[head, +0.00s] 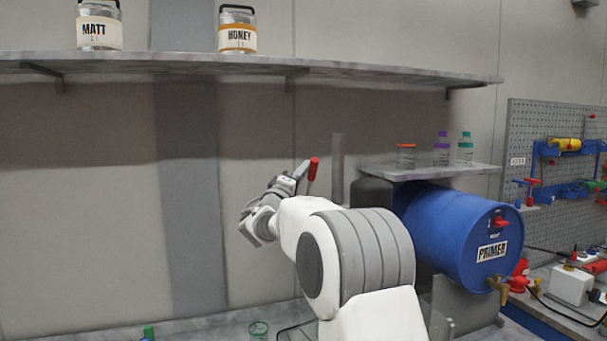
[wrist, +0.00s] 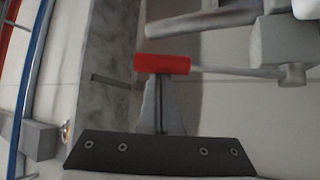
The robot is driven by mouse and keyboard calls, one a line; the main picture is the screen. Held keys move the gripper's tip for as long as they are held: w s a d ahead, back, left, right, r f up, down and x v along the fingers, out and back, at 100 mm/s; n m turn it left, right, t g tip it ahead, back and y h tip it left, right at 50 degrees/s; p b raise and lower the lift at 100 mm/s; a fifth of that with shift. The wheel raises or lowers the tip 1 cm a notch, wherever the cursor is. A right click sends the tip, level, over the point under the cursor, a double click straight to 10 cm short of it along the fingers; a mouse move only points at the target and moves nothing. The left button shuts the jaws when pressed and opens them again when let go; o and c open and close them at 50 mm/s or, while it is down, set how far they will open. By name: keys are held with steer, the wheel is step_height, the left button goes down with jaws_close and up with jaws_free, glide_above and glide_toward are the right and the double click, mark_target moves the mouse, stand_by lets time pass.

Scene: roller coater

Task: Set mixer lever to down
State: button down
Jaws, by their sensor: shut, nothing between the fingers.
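The mixer lever has a red grip (head: 314,168) on a thin rod, and it points up, slightly tilted, in the head view. Its lower end is hidden behind my arm. In the wrist view the red grip (wrist: 162,64) lies across the picture, with its grey rod running right to a round pivot. My gripper (wrist: 160,82) is shut and empty, its fingertips right at the red grip; I cannot tell whether they touch it. In the head view my gripper (head: 301,171) is just left of the red grip.
A blue PRIMER drum (head: 450,232) lies on its side to the right. Above it a small shelf (head: 425,172) holds several jars and bottles. A long wall shelf (head: 180,64) with MATT and HONEY jars runs above my arm. The wall left of my gripper is clear.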

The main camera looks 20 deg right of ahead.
mark_target(309, 188)
steer(key=s+f+m+g+h+b, duration=0.4)
steer(key=f+m+g+h+b, duration=0.2)
steer(key=m+b, duration=0.7)
steer(key=s+f+m+g+h+b, duration=0.5)
steer(key=f+m+g+b, duration=0.4)
steer(key=b, duration=1.1)
steer(key=shift+f+m+g+h, duration=0.4)
steer(key=shift+m+g+h, duration=0.3)
steer(key=shift+m+g, duration=1.35)
steer(key=w+a+p, duration=0.1)
steer(key=a+p, duration=0.3)
steer(key=a, duration=0.8)
steer(key=shift+a+f, duration=0.4)
steer(key=shift+f, duration=0.05)
